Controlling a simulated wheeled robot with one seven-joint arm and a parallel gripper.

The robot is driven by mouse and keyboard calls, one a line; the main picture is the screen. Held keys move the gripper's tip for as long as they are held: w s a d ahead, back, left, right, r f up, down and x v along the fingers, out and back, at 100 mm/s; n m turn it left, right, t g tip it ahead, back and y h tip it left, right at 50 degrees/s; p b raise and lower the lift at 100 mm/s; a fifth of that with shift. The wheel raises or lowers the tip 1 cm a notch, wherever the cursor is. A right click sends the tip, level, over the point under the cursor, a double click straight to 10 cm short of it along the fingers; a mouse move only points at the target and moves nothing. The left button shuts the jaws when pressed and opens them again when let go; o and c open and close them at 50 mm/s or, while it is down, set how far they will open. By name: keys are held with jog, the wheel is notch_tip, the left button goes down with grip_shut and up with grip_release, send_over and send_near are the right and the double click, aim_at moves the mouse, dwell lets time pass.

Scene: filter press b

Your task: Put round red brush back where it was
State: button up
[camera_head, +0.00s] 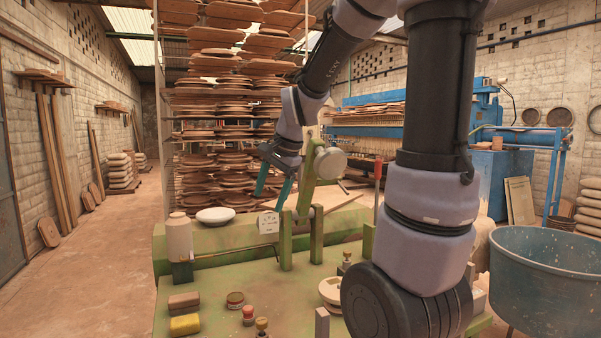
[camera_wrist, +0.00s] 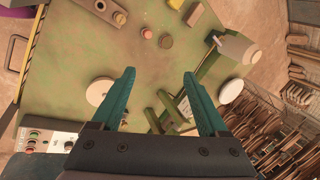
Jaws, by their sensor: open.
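My gripper (camera_head: 272,190) is open and empty, with teal fingers pointing down, above the back part of the table near the green posts. In the wrist view my gripper (camera_wrist: 160,75) has its fingers wide apart, touching nothing.
Brown block (camera_head: 184,301) and yellow sponge (camera_head: 185,325) lie left of the round piece. A beige cylinder (camera_head: 179,238), white bowl (camera_head: 215,215) and green lever posts (camera_head: 316,235) stand at the back. A pale disc (camera_head: 331,290) lies right; a blue tub (camera_head: 545,285) stands beyond.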

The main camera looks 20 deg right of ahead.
jog(key=s+r+n+t, duration=0.1)
jog(key=s+r+n, duration=0.2)
jog(key=s, duration=0.4)
jog(key=s+d+r+n+t, duration=0.1)
jog(key=s+r+n, duration=0.3)
jog(key=s, duration=0.4)
jog(key=shift+d+r+n+t, duration=0.25)
jog(key=shift+d+n+t, duration=0.05)
jog(key=shift+t, duration=0.1)
